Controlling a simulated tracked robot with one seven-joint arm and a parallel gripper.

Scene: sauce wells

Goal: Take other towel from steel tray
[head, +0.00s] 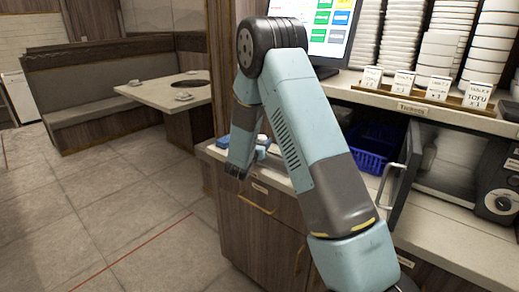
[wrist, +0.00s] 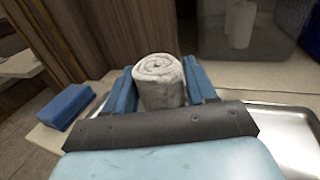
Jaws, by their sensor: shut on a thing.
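In the wrist view, my gripper (wrist: 160,92) is shut on a rolled white towel (wrist: 160,84), with a blue finger on each side of it. The roll's spiral end faces the camera. The steel tray (wrist: 290,140) shows at the right, below my gripper; its visible part is bare, and the rest is hidden behind the gripper. I cannot tell whether the towel touches the surface beneath.
A blue block-like item (wrist: 66,107) lies on the counter left of my gripper. A dark glossy panel behind shows a pale towel-like shape (wrist: 240,24), perhaps a reflection. In the head view, a blue basket (head: 370,150), an open cabinet door (head: 405,170) and stacked white bowls (head: 440,40) are at the right.

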